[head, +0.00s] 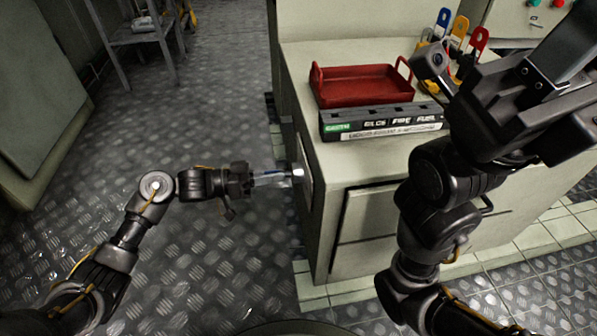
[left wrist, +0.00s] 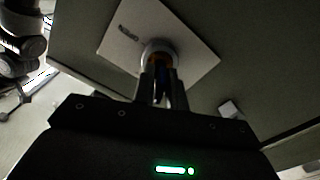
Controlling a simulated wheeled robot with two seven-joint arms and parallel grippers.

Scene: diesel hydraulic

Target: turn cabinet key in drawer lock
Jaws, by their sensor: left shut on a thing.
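My left gripper (head: 286,178) reaches in from the left to the side face of the cabinet (head: 330,215). In the left wrist view, its fingers (left wrist: 161,90) are shut on the key (left wrist: 161,80), of which only a narrow bluish strip shows between them. The fingertips are right at the round lock (left wrist: 158,48), which has an orange-brown part and sits on a pale square plate (left wrist: 185,58) with small dark lettering. The fingers hide where key and lock meet, so I cannot tell how deep the key sits. My right gripper (head: 520,95) is above the cabinet's right side; its fingertips are unclear.
A red tray (head: 360,88) and a labelled black-and-white box (head: 383,122) stand on the cabinet top. Several coloured padlock-like tags (head: 458,40) stand behind them. A grey metal rack (head: 140,35) is at the back left. The patterned metal floor (head: 215,110) left of the cabinet is clear.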

